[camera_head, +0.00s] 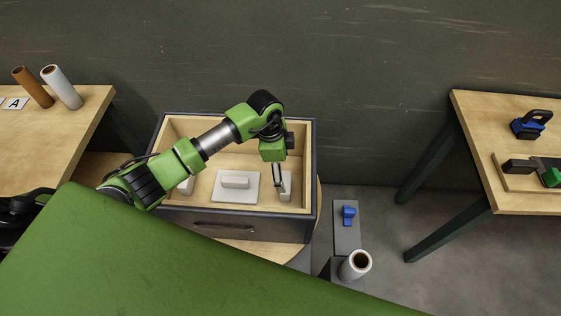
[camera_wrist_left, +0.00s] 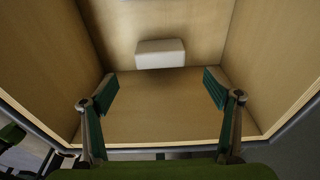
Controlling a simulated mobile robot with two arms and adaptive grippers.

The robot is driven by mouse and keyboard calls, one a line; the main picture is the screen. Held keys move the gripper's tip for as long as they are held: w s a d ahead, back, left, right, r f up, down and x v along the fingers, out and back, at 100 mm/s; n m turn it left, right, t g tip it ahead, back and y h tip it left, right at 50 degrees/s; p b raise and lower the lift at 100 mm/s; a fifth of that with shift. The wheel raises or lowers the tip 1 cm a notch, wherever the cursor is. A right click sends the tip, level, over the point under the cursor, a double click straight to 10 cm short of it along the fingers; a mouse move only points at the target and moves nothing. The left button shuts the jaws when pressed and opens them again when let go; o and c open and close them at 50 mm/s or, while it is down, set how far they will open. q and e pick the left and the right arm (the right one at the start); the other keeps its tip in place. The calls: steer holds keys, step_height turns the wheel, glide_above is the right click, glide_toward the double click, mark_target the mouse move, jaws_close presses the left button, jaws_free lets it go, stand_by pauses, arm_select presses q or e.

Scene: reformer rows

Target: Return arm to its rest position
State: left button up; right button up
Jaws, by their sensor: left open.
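My left arm (camera_head: 214,138) reaches in from the left over an open wooden box with a dark outer shell (camera_head: 308,150). My left gripper (camera_head: 280,186) points down into the right part of the box. In the left wrist view the gripper (camera_wrist_left: 160,90) has its two fingers spread wide with nothing between them. A white block (camera_wrist_left: 160,54) lies beyond the fingertips, apart from them. In the head view a pale block on a flat plate (camera_head: 235,197) sits mid-box, and another pale block (camera_head: 286,190) is beside the gripper, partly hidden. My right gripper is not in view.
The box walls stand close around the gripper. A table with two rolls (camera_head: 62,87) is at the left. A table with a blue-and-black tool (camera_head: 530,124) is at the right. A grey stand with a blue item (camera_head: 348,214) and a white roll (camera_head: 355,265) are right of the box.

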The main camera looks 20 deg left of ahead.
arm_select(q)
steer(key=shift+s+a+r, duration=0.1)
steer(key=shift+a+r, duration=0.05)
steer(key=shift+r, duration=0.8)
steer(key=shift+a+r, duration=0.1)
steer(key=shift+r, duration=0.8)
